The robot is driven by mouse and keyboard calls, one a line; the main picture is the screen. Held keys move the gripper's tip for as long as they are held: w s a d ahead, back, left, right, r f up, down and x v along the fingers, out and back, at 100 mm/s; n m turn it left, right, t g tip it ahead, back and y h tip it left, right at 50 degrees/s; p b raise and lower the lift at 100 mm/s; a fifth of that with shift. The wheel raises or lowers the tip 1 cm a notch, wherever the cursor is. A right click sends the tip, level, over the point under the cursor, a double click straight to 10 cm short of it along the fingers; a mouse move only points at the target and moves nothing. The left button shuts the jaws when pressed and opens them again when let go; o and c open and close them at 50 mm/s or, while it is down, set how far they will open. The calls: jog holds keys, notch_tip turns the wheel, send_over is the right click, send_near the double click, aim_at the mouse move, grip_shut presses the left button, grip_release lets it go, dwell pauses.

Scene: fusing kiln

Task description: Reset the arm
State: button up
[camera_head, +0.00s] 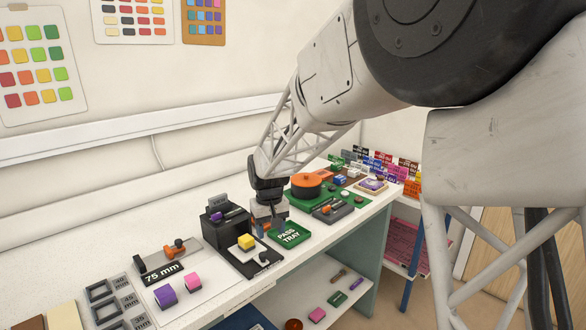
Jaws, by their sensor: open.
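My arm reaches in from the upper right, and my gripper (269,222) points down over the white workbench. It is just left of the green pass tray (290,236), between that tray and the black box. The fingers are small and dark here, apart from each other, and I see nothing held between them. Whether the fingertips touch the bench cannot be told.
A black stand with a yellow block (246,241) and a black box (224,226) are left of my gripper. Pink (193,281) and purple (165,296) blocks lie front left. Colored cards (383,163) line the far end.

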jog(key=s+d+r+m+t, duration=0.1)
jog(key=s+d+r, duration=0.4)
jog(key=s+d, duration=0.35)
jog(key=s+d+r+m, duration=0.1)
jog(key=s+d+r, duration=0.3)
jog(key=s+d, duration=0.45)
jog(key=s+d+m, duration=0.1)
jog(key=s+d, duration=0.2)
jog(key=s, duration=0.4)
jog(key=s+d+m+t, duration=0.1)
jog(key=s+d, duration=0.2)
jog(key=s, duration=0.5)
jog(key=s+d+m, duration=0.1)
jog(key=s+d, duration=0.2)
jog(key=s, duration=0.4)
jog(key=shift+s+d+f, duration=0.2)
jog(key=shift+d+f, duration=0.1)
jog(key=shift+f, duration=0.15)
